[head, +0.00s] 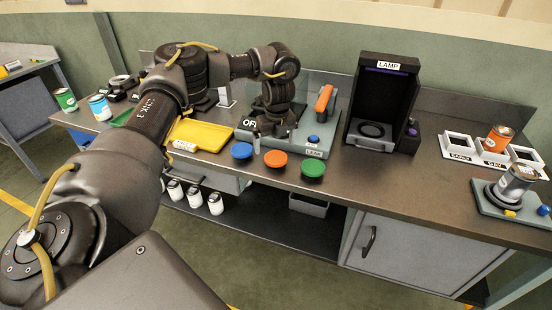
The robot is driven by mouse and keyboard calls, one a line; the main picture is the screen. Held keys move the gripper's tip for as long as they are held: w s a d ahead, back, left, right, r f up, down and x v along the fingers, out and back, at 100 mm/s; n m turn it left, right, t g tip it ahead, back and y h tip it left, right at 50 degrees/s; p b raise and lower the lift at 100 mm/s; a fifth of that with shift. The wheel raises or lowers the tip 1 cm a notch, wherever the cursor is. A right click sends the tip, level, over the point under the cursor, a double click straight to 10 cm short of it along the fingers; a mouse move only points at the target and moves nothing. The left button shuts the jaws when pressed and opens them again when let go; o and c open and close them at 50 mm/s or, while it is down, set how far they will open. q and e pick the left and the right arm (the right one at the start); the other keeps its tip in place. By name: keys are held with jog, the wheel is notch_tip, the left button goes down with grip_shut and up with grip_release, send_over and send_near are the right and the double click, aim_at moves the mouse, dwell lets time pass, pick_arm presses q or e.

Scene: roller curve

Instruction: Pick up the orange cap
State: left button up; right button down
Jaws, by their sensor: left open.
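The orange cap (275,158) is a round disc at the front edge of the workbench. It sits between a blue cap (241,150) on its left and a green cap (313,168) on its right. My left gripper (264,132) points down behind the orange cap in the picture, in front of the grey leak device (313,139). The gripper is open and apart from the cap. Its fingers are dark and small, so their detail is hard to see. My right gripper is not in view.
A yellow tray (205,134) lies left of the caps. The leak device has an orange handle (324,97). A black lamp booth (385,95) stands to the right. White holders (462,147) with an orange can (498,137) are farther right. White jars (194,197) stand on the lower shelf.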

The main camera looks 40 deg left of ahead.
aim_at(276, 157)
pick_arm(q)
jog(key=f, duration=0.1)
jog(key=f+p, duration=0.1)
jog(key=f, duration=0.2)
jog(key=shift+w+f+p, duration=0.25)
jog(key=shift+w+p, duration=0.05)
jog(key=shift+w, duration=0.05)
jog(key=shift+f, duration=0.25)
jog(key=c, duration=1)
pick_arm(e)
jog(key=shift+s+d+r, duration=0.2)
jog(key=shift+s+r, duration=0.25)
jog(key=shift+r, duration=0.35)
